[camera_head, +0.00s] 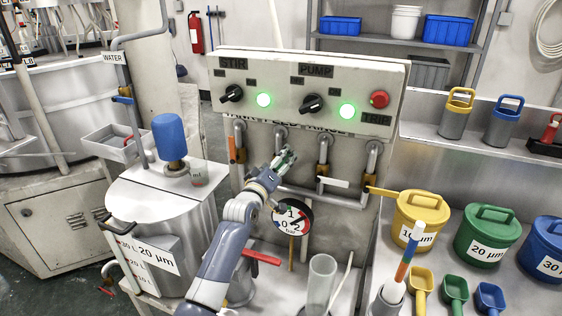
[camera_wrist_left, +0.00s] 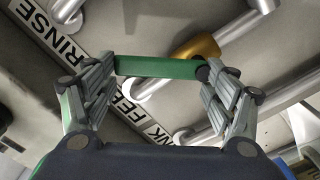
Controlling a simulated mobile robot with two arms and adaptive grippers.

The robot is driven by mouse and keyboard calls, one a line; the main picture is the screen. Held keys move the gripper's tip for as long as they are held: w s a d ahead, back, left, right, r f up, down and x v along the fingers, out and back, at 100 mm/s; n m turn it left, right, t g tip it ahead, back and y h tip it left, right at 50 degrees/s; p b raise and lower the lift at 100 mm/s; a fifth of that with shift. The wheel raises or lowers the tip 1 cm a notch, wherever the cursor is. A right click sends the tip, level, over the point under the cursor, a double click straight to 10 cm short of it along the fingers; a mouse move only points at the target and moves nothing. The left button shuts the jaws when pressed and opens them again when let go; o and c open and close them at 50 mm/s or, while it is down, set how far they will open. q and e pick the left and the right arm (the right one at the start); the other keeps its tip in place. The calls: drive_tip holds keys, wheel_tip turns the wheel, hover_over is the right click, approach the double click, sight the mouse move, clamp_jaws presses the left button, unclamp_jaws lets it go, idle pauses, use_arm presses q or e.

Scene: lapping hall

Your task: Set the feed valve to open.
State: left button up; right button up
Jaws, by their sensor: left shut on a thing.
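The feed valve's green lever handle (camera_wrist_left: 158,67) lies between the fingers of my left gripper (camera_wrist_left: 160,72) in the left wrist view. My left gripper (camera_head: 284,160) is shut on it. The valve's brass body (camera_wrist_left: 197,48) sits on a grey pipe just behind the handle, and the handle is slanted relative to that pipe. A label strip (camera_wrist_left: 110,80) beside it reads RINSE and part of FEED. In the head view the gripper covers most of the green handle (camera_head: 288,153), below the control panel. My right gripper is not in view.
Neighbouring valves have an orange handle (camera_head: 232,148), a white handle (camera_head: 333,182) and a yellow handle (camera_head: 396,192). A pressure gauge (camera_head: 292,217) hangs below the pipes. The panel (camera_head: 285,85) has two black knobs, green lamps and a red button. A tank (camera_head: 160,225) stands left.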

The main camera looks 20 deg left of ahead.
use_arm(q)
drive_tip(key=shift+a+r+n+p, duration=0.1)
drive_tip(key=shift+a+n+p, duration=0.25)
drive_tip(key=shift+n, duration=0.85)
drive_tip(key=shift+a+r+n+p, duration=0.2)
drive_tip(key=shift+a+n, duration=0.4)
drive_tip(key=shift+n, duration=0.6)
drive_tip(key=shift+a+r+n+p, duration=0.1)
drive_tip(key=shift+a+n+p, duration=0.25)
drive_tip(key=shift+n, duration=0.85)
drive_tip(key=shift+a, duration=0.15)
drive_tip(key=o, duration=1.5)
drive_tip(key=shift+f, duration=0.15)
